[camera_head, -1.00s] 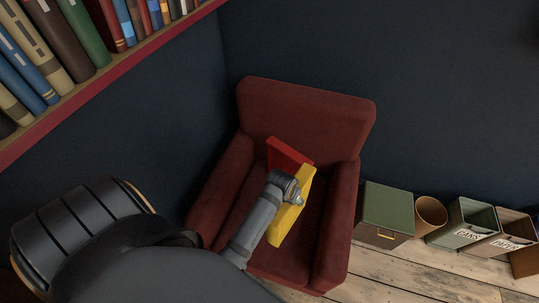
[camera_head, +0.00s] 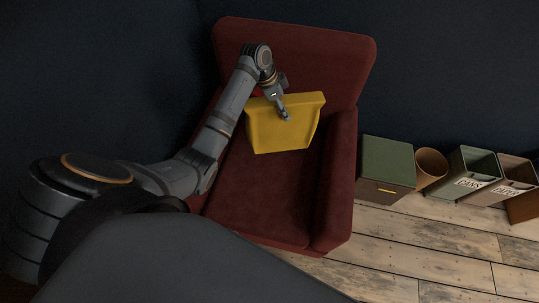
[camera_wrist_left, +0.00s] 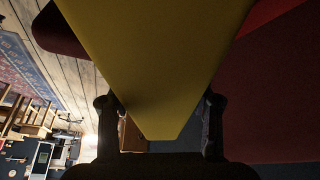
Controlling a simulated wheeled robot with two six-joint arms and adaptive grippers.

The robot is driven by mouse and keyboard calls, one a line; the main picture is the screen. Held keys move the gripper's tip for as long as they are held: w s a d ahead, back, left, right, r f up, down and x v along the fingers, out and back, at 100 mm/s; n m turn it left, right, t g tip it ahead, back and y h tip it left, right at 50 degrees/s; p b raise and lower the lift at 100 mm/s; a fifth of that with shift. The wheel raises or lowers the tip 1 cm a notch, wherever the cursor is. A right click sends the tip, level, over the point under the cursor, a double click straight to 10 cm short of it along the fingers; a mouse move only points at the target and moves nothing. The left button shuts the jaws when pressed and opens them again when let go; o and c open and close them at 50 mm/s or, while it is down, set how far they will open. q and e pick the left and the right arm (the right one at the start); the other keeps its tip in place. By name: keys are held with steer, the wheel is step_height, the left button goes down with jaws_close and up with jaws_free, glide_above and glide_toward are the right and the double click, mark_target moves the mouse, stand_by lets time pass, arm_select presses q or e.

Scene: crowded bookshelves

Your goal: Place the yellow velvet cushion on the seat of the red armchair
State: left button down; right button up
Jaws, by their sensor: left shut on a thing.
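The yellow cushion (camera_head: 285,128) is in my left gripper (camera_head: 286,115), over the red armchair (camera_head: 262,195) in the head view. The gripper is shut on the cushion's upper edge, and the cushion hangs in front of the backrest. Whether its lower edge touches the seat I cannot tell. In the left wrist view the cushion (camera_wrist_left: 155,60) fills the middle, between the two fingers of the gripper (camera_wrist_left: 160,112). A small red patch (camera_head: 257,93) shows beside the cushion's upper left corner, mostly hidden by my arm. My right gripper is not in view.
A green-topped cabinet (camera_head: 386,163) stands right of the armchair. Beyond it are a brown round bin (camera_head: 431,168), a bin marked CANS (camera_head: 474,172) and one marked PAPER (camera_head: 511,180). The wooden floor (camera_head: 400,235) in front of them is clear.

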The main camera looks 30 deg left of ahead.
arm_select(q)
steer(key=w+a+r+m+g, duration=0.15)
steer(key=a+r+m, duration=0.35)
steer(key=r, duration=0.6)
arm_select(e)
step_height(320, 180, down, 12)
steer(key=b, duration=1.1)
arm_select(q)
step_height(320, 180, down, 28)
steer(key=b, duration=0.2)
steer(key=shift+w+d+n+h, duration=0.15)
steer(key=shift+w+n+h, duration=0.05)
steer(key=shift+n+h, duration=0.1)
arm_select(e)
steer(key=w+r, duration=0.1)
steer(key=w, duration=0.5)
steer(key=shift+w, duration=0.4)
arm_select(q)
steer(key=c, duration=0.5)
jaws_free()
steer(key=shift+f, duration=0.1)
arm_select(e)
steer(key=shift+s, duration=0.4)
